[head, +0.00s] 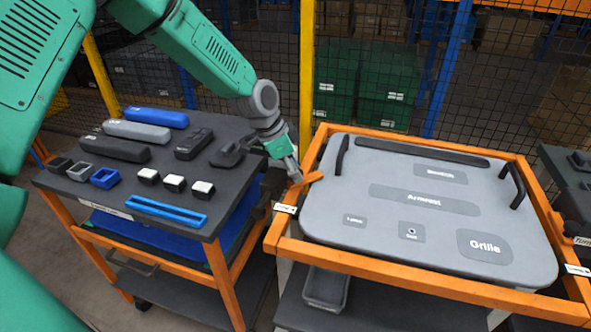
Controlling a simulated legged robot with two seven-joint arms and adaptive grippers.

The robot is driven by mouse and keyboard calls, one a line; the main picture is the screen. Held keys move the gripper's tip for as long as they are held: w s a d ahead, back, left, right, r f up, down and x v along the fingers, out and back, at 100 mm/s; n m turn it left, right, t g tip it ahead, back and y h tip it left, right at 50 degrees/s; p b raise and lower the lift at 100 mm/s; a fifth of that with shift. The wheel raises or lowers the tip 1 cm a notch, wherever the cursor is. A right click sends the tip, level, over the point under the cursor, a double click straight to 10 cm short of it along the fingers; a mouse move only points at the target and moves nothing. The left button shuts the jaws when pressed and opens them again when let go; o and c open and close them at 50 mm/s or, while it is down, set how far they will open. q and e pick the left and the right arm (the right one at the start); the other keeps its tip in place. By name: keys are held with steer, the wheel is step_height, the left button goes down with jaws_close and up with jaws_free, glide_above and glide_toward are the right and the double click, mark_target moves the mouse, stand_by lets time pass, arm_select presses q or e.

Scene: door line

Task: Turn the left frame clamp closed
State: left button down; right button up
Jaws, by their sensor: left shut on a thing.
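The left frame clamp (311,178) shows as a small orange lever at the left side of the orange frame, beside the grey door panel (330,220). My left gripper (296,177) comes down from above and is shut on this lever. The fingertips hide part of the lever and its pivot. The lever points to the right, towards the panel's left edge. I cannot tell from this view whether it touches the panel. My right gripper is not in view.
A dark-topped cart (75,185) with trim pieces, blocks and a blue tray (165,211) stands close on the left. A black handle (342,153) rises from the panel near the clamp. A mesh fence with a yellow post (307,75) stands behind. Another dark station edges in at right.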

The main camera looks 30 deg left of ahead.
arm_select(q)
steer(key=shift+w+a+r, duration=0.1)
steer(key=shift+w+r, duration=0.2)
steer(key=c, duration=1.3)
jaws_free()
steer(key=shift+o, duration=0.8)
steer(key=shift+s, duration=0.2)
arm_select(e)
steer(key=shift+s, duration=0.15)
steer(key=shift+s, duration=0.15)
arm_select(q)
steer(key=shift+f, duration=0.15)
